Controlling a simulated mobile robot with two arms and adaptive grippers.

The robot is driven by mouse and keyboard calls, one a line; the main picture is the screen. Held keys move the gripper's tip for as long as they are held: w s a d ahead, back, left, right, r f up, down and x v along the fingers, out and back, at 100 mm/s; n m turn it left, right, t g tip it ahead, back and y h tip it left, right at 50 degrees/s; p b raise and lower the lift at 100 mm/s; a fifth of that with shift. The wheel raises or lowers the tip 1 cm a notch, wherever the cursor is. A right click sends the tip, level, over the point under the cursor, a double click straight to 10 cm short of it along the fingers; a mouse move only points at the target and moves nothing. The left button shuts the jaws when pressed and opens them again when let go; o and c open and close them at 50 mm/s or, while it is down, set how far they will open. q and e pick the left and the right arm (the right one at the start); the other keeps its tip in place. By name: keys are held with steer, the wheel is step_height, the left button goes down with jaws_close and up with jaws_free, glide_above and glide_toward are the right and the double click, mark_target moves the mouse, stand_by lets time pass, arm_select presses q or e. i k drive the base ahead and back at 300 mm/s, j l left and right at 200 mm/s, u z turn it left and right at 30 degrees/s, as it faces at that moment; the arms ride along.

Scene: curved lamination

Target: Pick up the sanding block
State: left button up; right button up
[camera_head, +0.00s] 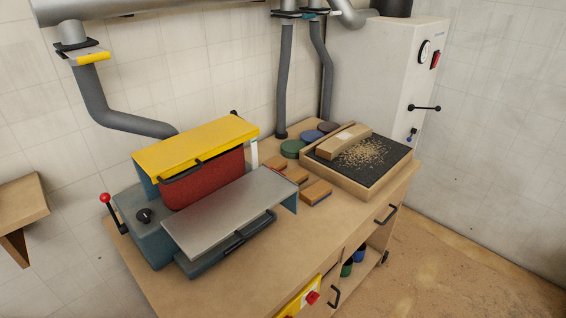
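Small orange-brown blocks that look like sanding blocks lie in a row on the wooden bench top, between the sander and the tray. The nearest block (315,193) is the clearest and has a darker bluish lower edge. Another block (297,175) lies behind it, and a farther block (276,163) is partly hidden by the sander. Neither of my grippers is in view, and nothing touches the blocks.
A belt sander (205,150) with a yellow cover and grey metal table stands left of the blocks. A wood-rimmed tray (345,183) with a dark mat, a curved wooden piece (342,141) and shavings is to the right. Coloured discs (292,149) lie behind. The bench front (290,240) is clear.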

mark_target(279, 164)
steer(key=i+l+u, duration=0.1)
steer(key=l, duration=0.2)
steer(key=i+l+u, duration=0.1)
steer(key=l, duration=0.25)
steer(key=i+l, duration=0.25)
steer(key=i+l+u, duration=0.15)
steer(key=l, duration=0.25)
steer(key=i+l+u, duration=0.1)
steer(key=l, duration=0.25)
steer(key=i+l+u, duration=0.1)
steer(key=l, duration=0.25)
